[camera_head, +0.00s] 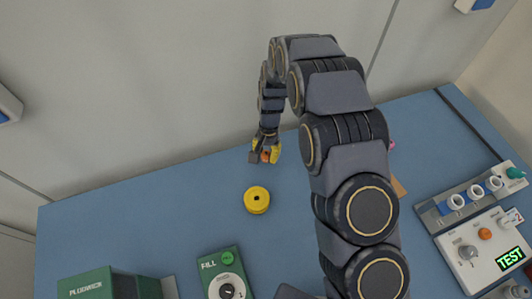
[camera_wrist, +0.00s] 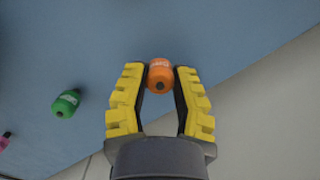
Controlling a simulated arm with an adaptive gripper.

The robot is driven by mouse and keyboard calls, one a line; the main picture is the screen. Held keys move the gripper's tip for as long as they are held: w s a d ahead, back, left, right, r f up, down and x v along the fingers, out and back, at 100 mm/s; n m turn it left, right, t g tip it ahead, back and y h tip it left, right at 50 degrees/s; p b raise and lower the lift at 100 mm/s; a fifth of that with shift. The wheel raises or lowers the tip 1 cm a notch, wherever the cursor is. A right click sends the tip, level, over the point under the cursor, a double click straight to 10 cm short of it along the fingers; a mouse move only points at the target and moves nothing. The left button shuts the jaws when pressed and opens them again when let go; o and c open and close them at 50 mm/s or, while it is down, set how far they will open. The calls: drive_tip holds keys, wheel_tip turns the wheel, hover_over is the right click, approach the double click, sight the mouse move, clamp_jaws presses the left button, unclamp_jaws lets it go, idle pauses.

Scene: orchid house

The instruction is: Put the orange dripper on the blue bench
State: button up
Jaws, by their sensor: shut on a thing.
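The orange dripper (camera_wrist: 160,74) sits between the yellow-padded fingers of my gripper (camera_wrist: 159,82) in the wrist view. My gripper is shut on it near the fingertips. In the head view my gripper (camera_head: 265,151) is over the far part of the blue bench (camera_head: 180,205), near its back edge, with a little of the orange dripper (camera_head: 265,157) showing between the fingers. I cannot tell whether the dripper touches the bench. The blue bench (camera_wrist: 80,45) also fills the upper left of the wrist view.
A green dripper (camera_wrist: 67,103) and a pink thing (camera_wrist: 4,142) show in the wrist view. A green FILL box (camera_head: 226,275), a green case (camera_head: 108,286) and a TEST panel (camera_head: 485,250) stand nearer. Bench left of the ring is clear.

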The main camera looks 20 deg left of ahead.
drive_tip(key=shift+f, duration=0.3)
drive_tip(key=shift+f, duration=0.15)
drive_tip(key=o, duration=0.7)
drive_tip(key=shift+o, duration=0.2)
wheel_tip(320, 180, up, 12)
drive_tip(key=w, duration=0.1)
drive_tip(key=shift+w, duration=0.35)
